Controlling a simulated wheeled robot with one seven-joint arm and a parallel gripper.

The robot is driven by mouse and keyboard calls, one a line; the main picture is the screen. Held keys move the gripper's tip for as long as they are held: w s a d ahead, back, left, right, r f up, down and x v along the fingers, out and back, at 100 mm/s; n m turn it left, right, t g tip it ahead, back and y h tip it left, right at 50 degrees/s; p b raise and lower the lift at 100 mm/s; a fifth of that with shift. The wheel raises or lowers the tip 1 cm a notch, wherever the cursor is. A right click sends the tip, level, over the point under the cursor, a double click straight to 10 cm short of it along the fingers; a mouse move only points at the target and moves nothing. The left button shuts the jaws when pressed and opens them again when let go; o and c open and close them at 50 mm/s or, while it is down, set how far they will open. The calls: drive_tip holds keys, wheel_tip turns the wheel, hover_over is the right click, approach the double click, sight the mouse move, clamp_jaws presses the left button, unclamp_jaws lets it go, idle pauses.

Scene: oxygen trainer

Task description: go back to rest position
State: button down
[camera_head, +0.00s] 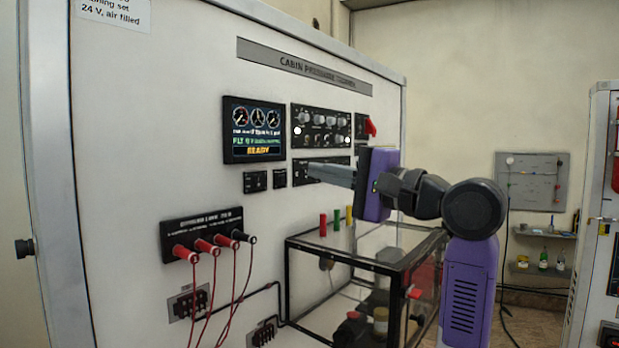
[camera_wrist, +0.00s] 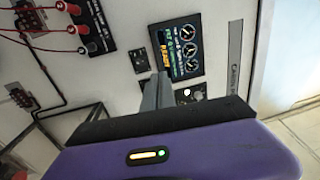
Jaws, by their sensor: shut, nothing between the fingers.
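My gripper (camera_head: 312,172) is held out in front of the white trainer panel (camera_head: 170,110), above the glass-sided box. Its fingers are together and hold nothing. In the wrist view the gripper (camera_wrist: 157,88) points toward the panel beside the display. The display (camera_head: 254,130) reads "READY" and shows several round gauges; it also shows in the wrist view (camera_wrist: 175,50). A control panel with knobs (camera_head: 320,126) is right of the display, and my gripper covers part of the row below it. I cannot tell whether the fingertips touch the panel.
A black-framed clear box (camera_head: 350,265) with coloured posts on top stands below my arm. Red leads (camera_head: 215,285) hang from a socket block (camera_head: 203,233) at the left. A cabinet (camera_head: 597,210) stands at the far right. Open floor (camera_head: 535,318) shows between box and cabinet.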

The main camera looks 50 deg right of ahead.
drive_tip(key=shift+s, duration=0.1)
idle(0.7)
wheel_tip(320, 180, up, 5)
drive_tip(key=s+d+n+t+h, duration=0.2)
drive_tip(key=d+n+t+h, duration=0.1)
wheel_tip(320, 180, down, 19)
drive_tip(key=s+a+n+h, duration=0.1)
drive_tip(key=a+h, duration=0.1)
drive_tip(key=h, duration=0.5)
drive_tip(key=s+a+f+n+g, duration=0.1)
drive_tip(key=s+a+f+n, duration=0.15)
drive_tip(key=f, duration=0.35)
drive_tip(key=s+a+f+n+g, duration=0.1)
drive_tip(key=a+f, duration=0.3)
drive_tip(key=f, duration=0.2)
drive_tip(key=s+a+f+n+g+y, duration=0.2)
drive_tip(key=s+a+f+n+y, duration=0.2)
drive_tip(key=s+a+f, duration=0.6)
drive_tip(key=s+a+f+n+g+y+b, duration=0.1)
drive_tip(key=s+a+f+n+g+y, duration=0.2)
drive_tip(key=s+a+f, duration=0.7)
drive_tip(key=s+f+n+y, duration=0.2)
drive_tip(key=s+f+n, duration=0.1)
drive_tip(key=s, duration=0.2)
drive_tip(key=shift+s+a+f+g, duration=0.15)
drive_tip(key=shift+s+f+g, duration=0.15)
drive_tip(key=shift+s+f, duration=0.05)
